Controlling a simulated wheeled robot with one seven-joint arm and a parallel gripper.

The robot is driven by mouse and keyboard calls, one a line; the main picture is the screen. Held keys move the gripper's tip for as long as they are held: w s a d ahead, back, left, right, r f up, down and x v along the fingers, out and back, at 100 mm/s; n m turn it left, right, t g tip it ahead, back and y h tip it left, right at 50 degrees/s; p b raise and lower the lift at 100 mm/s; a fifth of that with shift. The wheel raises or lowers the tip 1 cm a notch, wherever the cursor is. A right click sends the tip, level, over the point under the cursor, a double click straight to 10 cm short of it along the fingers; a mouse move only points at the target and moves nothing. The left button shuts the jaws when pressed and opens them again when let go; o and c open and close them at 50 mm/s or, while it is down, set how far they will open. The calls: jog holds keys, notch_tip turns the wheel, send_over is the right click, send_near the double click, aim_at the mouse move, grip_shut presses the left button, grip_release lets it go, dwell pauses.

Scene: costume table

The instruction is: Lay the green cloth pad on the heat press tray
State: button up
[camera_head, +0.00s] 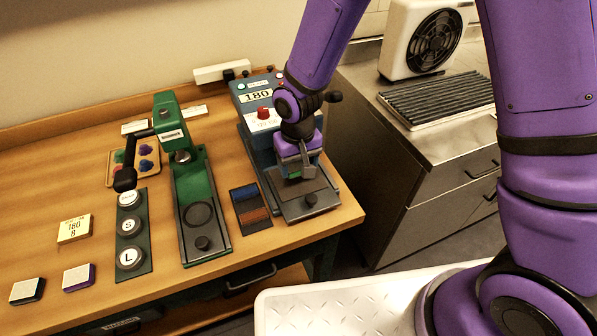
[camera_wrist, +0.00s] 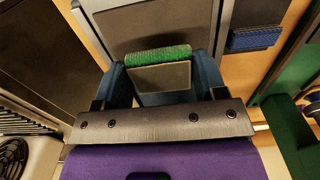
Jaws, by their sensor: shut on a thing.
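My gripper (camera_head: 294,172) is over the heat press (camera_head: 262,112), a blue-grey machine with a 180 display and a red knob. In the wrist view, my gripper (camera_wrist: 160,72) is shut on the green cloth pad (camera_wrist: 158,55), whose ribbed green edge shows between the fingers. Only a small green patch of the pad shows in the head view. The heat press tray (camera_head: 308,207), a grey plate, lies below and in front of my gripper; it also shows in the wrist view (camera_wrist: 140,22). I cannot tell whether the pad touches the tray.
A dark mat with blue and orange pads (camera_head: 250,206) lies just left of the heat press. A green press (camera_head: 195,200) and a board of round dies (camera_head: 130,230) stand farther left. Two pads (camera_head: 78,277) lie at the front left. A fan (camera_head: 425,40) stands on the right counter.

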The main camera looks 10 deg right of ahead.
aim_at(298, 165)
jog(key=shift+w+d+f, duration=0.1)
jog(key=shift+w+f, duration=0.1)
jog(key=shift+f, duration=1.6)
jog(key=shift+f, duration=0.1)
jog(key=o, duration=1)
notch_tip(298, 165, up, 12)
jog(key=shift+r, duration=0.15)
jog(key=shift+r, duration=0.1)
